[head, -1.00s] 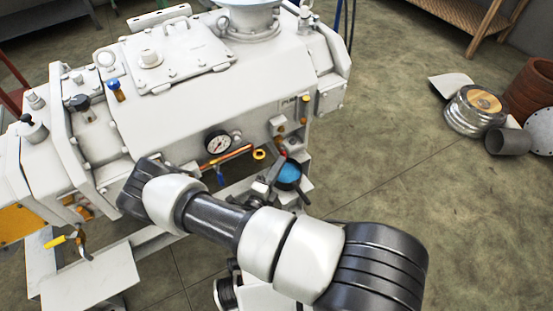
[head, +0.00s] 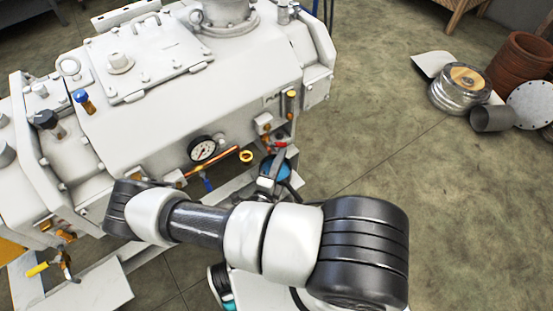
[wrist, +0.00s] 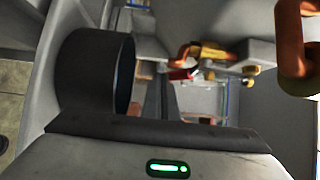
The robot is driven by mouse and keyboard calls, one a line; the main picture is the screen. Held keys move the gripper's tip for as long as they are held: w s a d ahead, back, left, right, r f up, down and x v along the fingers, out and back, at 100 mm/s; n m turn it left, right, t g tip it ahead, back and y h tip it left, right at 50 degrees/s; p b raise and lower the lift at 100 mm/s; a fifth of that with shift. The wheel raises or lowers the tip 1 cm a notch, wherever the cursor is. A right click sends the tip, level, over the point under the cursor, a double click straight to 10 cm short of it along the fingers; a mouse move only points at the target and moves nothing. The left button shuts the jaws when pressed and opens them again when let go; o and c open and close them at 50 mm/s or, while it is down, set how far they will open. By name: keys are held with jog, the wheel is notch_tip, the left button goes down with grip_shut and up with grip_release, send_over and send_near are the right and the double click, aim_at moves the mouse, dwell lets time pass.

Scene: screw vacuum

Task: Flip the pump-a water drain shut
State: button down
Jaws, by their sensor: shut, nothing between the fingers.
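The white pump (head: 180,95) fills the upper left of the head view. A small red handle (head: 281,145) sits by brass fittings at its lower right side; I take this for the drain valve, but its label is not readable. A red part (wrist: 184,73) also shows among brass pipes in the wrist view. My gripper (head: 279,157) is shut and empty, its tips close below the red handle. In the wrist view the narrow fingers (wrist: 165,95) point up toward the red part. I cannot tell whether they touch it.
A gauge (head: 202,149) and blue handle (head: 207,184) are to the left. Open floor (head: 390,190) lies right.

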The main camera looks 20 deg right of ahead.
jog(key=shift+w+d+r+b, duration=0.15)
jog(key=shift+w+d+b, duration=0.05)
jog(key=shift+d+b, duration=0.3)
jog(key=shift+w+d+r+n+t+h+b, duration=0.1)
jog(key=shift+d+r+n+t+h+b, duration=0.2)
jog(key=shift+n+t+h+b, duration=0.15)
jog(key=p+v, duration=0.1)
jog(key=v, duration=1.6)
jog(key=shift+p, duration=0.35)
